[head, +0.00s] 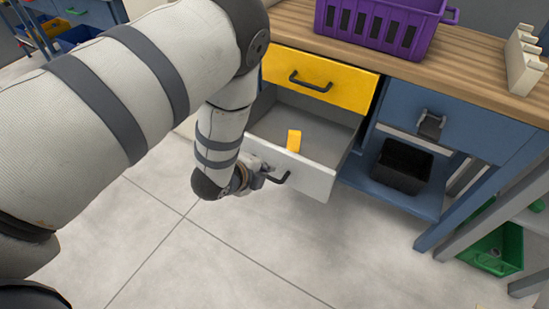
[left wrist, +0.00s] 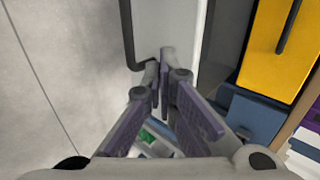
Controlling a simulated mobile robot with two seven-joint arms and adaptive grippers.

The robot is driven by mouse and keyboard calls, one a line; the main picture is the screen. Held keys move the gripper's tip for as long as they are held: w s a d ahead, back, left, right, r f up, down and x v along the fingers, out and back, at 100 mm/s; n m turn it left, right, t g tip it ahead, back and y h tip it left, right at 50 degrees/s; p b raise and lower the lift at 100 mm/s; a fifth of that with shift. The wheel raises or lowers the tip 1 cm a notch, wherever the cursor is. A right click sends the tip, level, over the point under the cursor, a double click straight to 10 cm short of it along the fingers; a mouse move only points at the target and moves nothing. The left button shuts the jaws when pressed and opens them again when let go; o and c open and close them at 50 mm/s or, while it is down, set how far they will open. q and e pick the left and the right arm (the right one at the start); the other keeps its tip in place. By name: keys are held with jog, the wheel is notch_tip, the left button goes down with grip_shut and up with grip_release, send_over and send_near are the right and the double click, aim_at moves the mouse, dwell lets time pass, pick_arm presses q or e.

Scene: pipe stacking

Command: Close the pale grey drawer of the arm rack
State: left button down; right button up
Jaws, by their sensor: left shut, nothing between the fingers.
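The pale grey drawer (head: 312,178) stands pulled out below the yellow drawer, its inside open to view. A small yellow-orange block (head: 293,140) is in it. Its dark bar handle (head: 284,179) is on the front face; the handle also shows in the left wrist view (left wrist: 127,38), beside the drawer's pale front (left wrist: 172,22). My left gripper (head: 266,174) is at the drawer front, close to the handle. In the left wrist view its fingertips (left wrist: 160,62) are together and empty, over the front face beside the handle. I cannot tell whether they touch it. My right gripper is out of view.
The yellow drawer (head: 335,88) above is shut. A purple crate (head: 378,28) and a pale slotted rack (head: 525,60) stand on the wooden top. A black bin (head: 402,166) sits on the blue shelf at right, with a green bin (head: 494,250) beyond. The floor in front is clear.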

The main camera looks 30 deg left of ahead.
aim_at(280, 157)
pick_arm(q)
jog(key=shift+w+d+f, duration=0.1)
jog(key=shift+w+f, duration=0.05)
jog(key=shift+w, duration=0.7)
jog(key=shift+w+d+f, duration=0.1)
jog(key=shift+w+f, duration=0.1)
jog(key=shift+w, duration=0.6)
jog(key=shift+w+f, duration=0.15)
jog(key=shift+w, duration=0.7)
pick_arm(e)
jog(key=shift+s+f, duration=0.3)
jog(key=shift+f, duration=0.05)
